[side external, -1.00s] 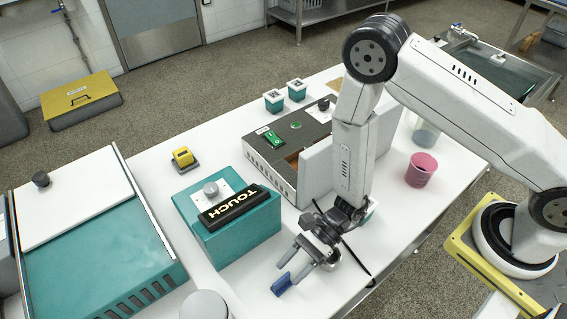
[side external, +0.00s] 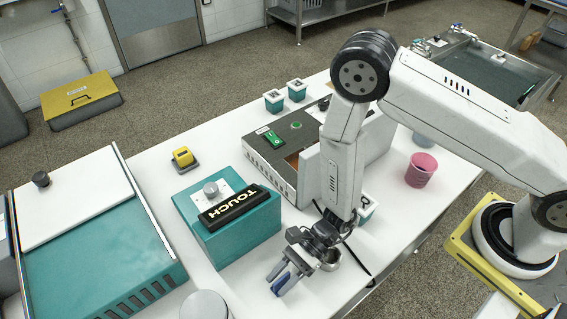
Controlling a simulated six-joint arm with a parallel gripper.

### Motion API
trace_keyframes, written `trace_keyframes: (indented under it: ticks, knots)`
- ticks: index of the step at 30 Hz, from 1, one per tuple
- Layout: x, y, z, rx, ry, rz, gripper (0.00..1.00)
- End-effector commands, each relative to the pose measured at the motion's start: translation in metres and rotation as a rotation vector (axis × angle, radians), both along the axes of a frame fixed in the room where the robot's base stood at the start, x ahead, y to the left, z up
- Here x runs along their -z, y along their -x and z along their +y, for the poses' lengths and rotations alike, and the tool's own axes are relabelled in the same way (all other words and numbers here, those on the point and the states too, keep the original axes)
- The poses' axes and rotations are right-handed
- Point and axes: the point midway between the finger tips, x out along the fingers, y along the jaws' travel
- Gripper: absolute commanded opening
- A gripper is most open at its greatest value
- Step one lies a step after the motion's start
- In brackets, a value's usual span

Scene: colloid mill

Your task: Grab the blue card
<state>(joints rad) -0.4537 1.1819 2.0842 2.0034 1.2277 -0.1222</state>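The blue card (side external: 280,285) is small and stands out against the white table near its front edge, in the lower middle of the view. My gripper (side external: 281,279) points down and left at the card, with its grey fingers spread around it. The fingers appear apart, and they partly hide the card. I cannot tell whether either finger touches it.
A teal box (side external: 235,235) with a black TOUCH sign (side external: 234,206) stands just left of my gripper. A grey machine (side external: 275,165) with a green switch is behind. A pink cup (side external: 420,170) stands to the right. A white round lid (side external: 205,305) is at the lower left.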

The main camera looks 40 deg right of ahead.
Motion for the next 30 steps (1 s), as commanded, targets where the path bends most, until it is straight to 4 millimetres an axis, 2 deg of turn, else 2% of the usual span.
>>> trace_keyframes:
  ticks: [1,3,20,30]
  knots:
    - [0.0,0.0,0.0,0.0,0.0,0.0,0.2]
    - [0.0,0.0,0.0,0.0,0.0,0.0,0.0]
    - [-0.004,0.0,0.0,0.0,0.0,0.0,0.0]
    - [-0.029,0.0,0.0,0.0,-0.001,-0.002,0.0]
